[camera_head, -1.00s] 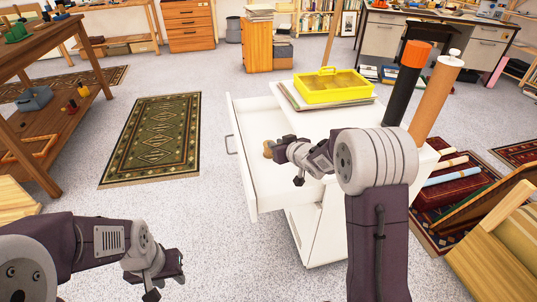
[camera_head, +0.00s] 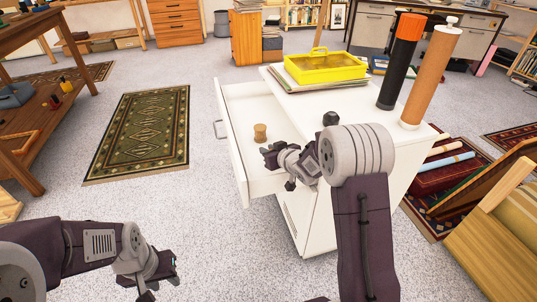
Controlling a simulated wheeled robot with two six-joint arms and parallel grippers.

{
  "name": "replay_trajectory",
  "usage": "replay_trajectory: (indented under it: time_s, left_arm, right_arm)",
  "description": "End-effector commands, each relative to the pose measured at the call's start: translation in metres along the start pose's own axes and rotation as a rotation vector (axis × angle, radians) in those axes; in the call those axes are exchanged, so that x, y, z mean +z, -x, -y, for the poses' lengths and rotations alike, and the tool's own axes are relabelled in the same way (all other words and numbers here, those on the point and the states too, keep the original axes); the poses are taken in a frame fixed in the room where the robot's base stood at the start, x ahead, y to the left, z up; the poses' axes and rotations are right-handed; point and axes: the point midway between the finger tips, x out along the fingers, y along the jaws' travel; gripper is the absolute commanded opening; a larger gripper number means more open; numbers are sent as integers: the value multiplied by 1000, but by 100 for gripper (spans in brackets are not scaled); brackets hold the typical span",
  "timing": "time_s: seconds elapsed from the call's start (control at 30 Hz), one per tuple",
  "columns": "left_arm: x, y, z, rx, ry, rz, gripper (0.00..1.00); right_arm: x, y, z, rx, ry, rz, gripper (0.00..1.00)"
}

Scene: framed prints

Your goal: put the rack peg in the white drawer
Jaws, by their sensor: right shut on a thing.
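The white drawer (camera_head: 231,148) stands pulled out from a white cabinet, toward the left. A small tan wooden piece, which looks like the rack peg (camera_head: 260,132), shows upright within the drawer's outline, at the tips of my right gripper. I cannot tell whether it touches the drawer floor. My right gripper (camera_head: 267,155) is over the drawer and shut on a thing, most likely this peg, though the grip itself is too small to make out. My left gripper (camera_head: 163,283) is low at the bottom left, away from the drawer; its jaw opening is unclear.
The cabinet top (camera_head: 293,109) bears a yellow case (camera_head: 325,68), a black tube (camera_head: 400,62), a brown tube (camera_head: 431,75) and a dark knob-like thing (camera_head: 330,118). Floor around the green rug (camera_head: 140,130) is clear.

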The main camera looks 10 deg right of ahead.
Motion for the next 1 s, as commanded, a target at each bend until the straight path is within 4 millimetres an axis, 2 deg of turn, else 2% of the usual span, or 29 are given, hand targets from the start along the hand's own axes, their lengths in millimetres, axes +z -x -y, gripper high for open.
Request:
replay_trajectory:
  time_s: [0.23, 0.27, 0.3, 0.33, 0.7, 0.77, 1.0]
  left_arm:
    - [0, -1, 0, 0, 0, -1, 36]
    - [0, 0, 0, 0, 0, -1, 36]
    - [0, 0, 0, 0, 0, -1, 36]
    - [0, 0, 0, 0, 0, -1, 36]
    - [-1, 5, 0, 0, 0, -1, 36]
    - [-1, 9, 0, 0, 0, -1, 36]
    - [-4, 36, -1, 0, 0, -1, 36]
  right_arm:
    - [3, -1, 0, 0, -1, 1, 0]
    - [1, -1, 0, 0, 0, 0, 29]
    - [1, 0, 0, 0, 0, 0, 40]
    - [1, 0, 0, 0, 0, 0, 43]
    - [-4, 4, 0, 0, 0, 0, 43]
    - [-5, 12, 0, 1, -1, 2, 43]
    - [-7, 67, -1, 2, -2, 2, 43]
